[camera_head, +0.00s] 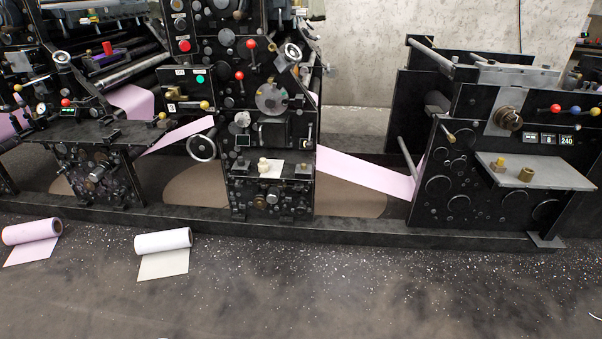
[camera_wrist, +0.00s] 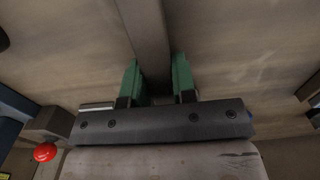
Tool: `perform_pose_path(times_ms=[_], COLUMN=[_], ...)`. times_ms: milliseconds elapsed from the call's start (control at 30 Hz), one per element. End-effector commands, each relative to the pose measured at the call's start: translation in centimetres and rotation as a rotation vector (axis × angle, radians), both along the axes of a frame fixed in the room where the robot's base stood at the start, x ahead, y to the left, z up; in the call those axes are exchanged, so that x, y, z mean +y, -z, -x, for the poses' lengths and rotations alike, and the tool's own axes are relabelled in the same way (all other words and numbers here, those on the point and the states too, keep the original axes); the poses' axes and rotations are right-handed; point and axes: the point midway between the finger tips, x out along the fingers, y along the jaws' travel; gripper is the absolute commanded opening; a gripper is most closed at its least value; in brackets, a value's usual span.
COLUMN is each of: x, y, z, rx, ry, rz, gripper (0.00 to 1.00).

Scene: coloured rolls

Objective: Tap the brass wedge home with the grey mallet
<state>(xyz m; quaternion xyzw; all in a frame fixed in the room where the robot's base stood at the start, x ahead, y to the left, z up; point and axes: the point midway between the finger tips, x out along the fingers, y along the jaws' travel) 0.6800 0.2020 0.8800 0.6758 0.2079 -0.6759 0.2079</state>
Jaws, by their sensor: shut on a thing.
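In the wrist view my gripper (camera_wrist: 157,72) has two green fingers, one on each side of a long grey-brown bar (camera_wrist: 147,30). It is shut on this bar, which runs up out of the top of the picture. No mallet head shows, so I cannot tell whether the bar is the mallet's handle. My gripper is not in the head view. I cannot tell whether either is the wedge.
A red ball knob (camera_wrist: 45,152) is at the lower left of the wrist view. A black machine (camera_head: 270,130) stands at the head view's centre, with pink web (camera_head: 365,173) running right. A pink roll (camera_head: 32,232) and a white roll (camera_head: 163,241) lie on the speckled floor.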

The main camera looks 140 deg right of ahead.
Motion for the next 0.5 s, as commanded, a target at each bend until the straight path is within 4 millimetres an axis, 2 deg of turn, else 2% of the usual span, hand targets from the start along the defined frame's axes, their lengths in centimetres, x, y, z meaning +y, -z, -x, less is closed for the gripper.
perform_pose_path(times_ms=[167, 500], x=[0.0, 0.0], y=[-0.4, -3.2], z=[-0.1, -0.1], rx=[-0.002, -0.002], ry=[0.0, 0.0], rz=[-0.001, 0.0], gripper=[0.0, 0.0])
